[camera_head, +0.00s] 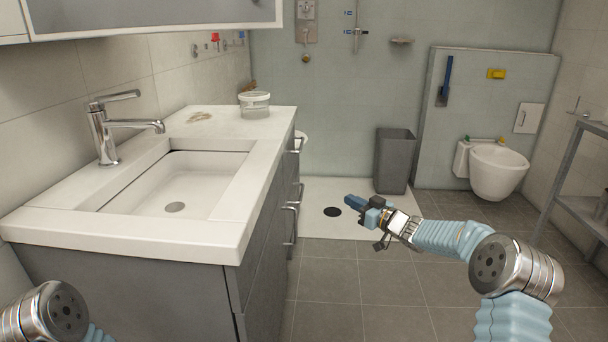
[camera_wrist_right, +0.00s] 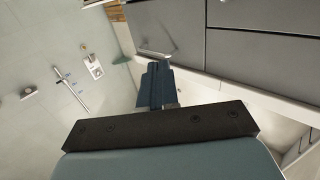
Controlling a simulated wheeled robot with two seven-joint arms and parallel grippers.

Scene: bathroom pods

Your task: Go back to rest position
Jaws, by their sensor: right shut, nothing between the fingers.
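My right arm comes in from the lower right in the head view. Its gripper (camera_head: 353,201) is shut and empty, held in the air over the floor to the right of the vanity. The gripper's blue fingers (camera_wrist_right: 157,84) are together in the right wrist view, pointing toward the vanity drawers. Of my left arm only a metal joint (camera_head: 45,312) shows at the lower left corner; the left gripper is out of view.
The vanity (camera_head: 120,290) with its sink (camera_head: 175,190) fills the left; a white tub (camera_head: 254,104) stands on it. A grey bin (camera_head: 393,160) and toilet (camera_head: 495,170) are at the back. A metal shelf (camera_head: 575,205) stands at the right. Tiled floor (camera_head: 360,290) between is clear.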

